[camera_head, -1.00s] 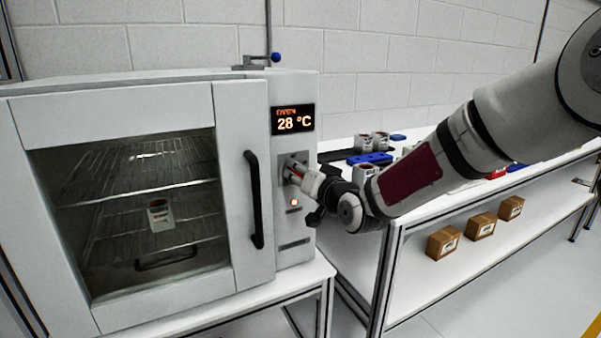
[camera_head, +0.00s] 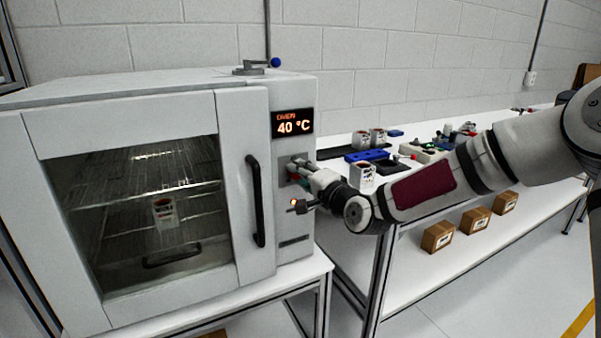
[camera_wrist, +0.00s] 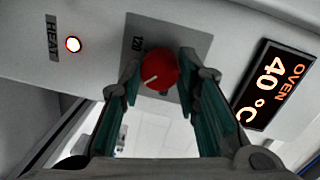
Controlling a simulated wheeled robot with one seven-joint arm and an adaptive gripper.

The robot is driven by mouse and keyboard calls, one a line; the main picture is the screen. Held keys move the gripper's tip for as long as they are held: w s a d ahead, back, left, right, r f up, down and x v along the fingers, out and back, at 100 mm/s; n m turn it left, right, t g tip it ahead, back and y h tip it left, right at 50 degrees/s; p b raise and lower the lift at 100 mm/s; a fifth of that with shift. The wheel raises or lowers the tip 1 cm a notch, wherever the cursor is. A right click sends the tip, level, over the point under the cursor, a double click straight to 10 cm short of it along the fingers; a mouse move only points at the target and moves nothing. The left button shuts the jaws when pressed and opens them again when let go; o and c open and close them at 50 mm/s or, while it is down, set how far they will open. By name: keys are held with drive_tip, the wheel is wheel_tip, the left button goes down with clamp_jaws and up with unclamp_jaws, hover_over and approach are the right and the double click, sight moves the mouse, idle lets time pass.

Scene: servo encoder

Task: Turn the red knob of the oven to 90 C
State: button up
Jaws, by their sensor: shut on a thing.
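The oven (camera_head: 120,105) stands at the left in the head view with its door shut. Its display (camera_head: 292,123) reads 40 °C; the display also shows in the wrist view (camera_wrist: 273,86). The red knob (camera_wrist: 160,68) sits on a grey plate marked 120, with a white pointer line on its face. My gripper (camera_head: 296,172) is at the front panel, below the display. In the wrist view my gripper (camera_wrist: 160,80) has its teal-padded fingers on either side of the knob, shut on it. In the head view the gripper mostly hides the knob.
A black door handle (camera_head: 255,198) stands out just left of my gripper. A lit HEAT lamp (camera_wrist: 73,44) is on the panel. A cup (camera_head: 164,212) is inside the oven. A white bench (camera_head: 340,172) with cups and parts is at the right, with boxes (camera_head: 438,237) below.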

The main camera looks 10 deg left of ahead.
drive_tip(key=shift+m, duration=0.5)
drive_tip(key=o, duration=1.2)
drive_tip(key=shift+c, duration=0.2)
drive_tip(key=v, duration=1.2)
